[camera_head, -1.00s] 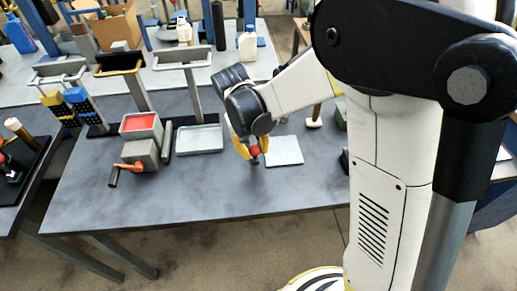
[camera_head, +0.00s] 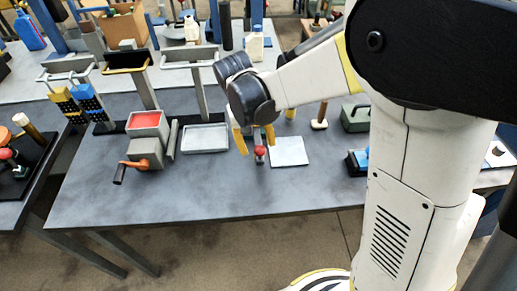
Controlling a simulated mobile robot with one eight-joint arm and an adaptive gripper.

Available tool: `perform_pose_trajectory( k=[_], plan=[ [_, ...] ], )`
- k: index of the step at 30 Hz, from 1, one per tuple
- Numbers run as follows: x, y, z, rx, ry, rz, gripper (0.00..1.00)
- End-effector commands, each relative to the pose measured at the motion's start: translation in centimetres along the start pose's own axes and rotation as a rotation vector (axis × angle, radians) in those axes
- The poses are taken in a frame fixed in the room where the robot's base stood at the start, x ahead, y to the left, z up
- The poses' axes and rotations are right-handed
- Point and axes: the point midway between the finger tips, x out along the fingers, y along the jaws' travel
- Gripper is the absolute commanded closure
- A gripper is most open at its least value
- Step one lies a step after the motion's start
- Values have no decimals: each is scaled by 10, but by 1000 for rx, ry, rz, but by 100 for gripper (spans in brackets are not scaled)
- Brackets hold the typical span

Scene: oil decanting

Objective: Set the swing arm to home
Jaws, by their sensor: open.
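A red ball knob (camera_head: 260,151) on a short grey piece stands on the grey workbench, just left of a flat pale plate (camera_head: 289,151). I cannot tell for sure that this is the swing arm. My gripper (camera_head: 255,142) points down over the knob, its yellow fingers apart, one to the left and one behind or right of it. I see no firm hold on the knob. The base of the knob's piece is partly hidden by the fingers. An orange crank (camera_head: 133,164) with a black handle sticks out of a grey box to the left.
A red-topped grey container (camera_head: 146,120) and a shallow grey tray (camera_head: 205,138) stand left of my gripper. Upright stands are behind them. A wooden-handled tool (camera_head: 320,117) and a green box (camera_head: 356,118) are to the right. The bench's front strip is clear.

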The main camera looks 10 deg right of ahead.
Motion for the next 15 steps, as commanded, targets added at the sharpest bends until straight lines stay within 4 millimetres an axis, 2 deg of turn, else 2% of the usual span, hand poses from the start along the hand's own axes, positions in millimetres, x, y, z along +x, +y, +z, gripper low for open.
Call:
perform_pose_trajectory(
  k=[3,9,15],
  plan=[
    [-29,0,0,-2,0,0,45],
    [-69,-1,0,-1,0,-1,45],
    [-89,0,0,-1,0,-1,45]
  ],
)
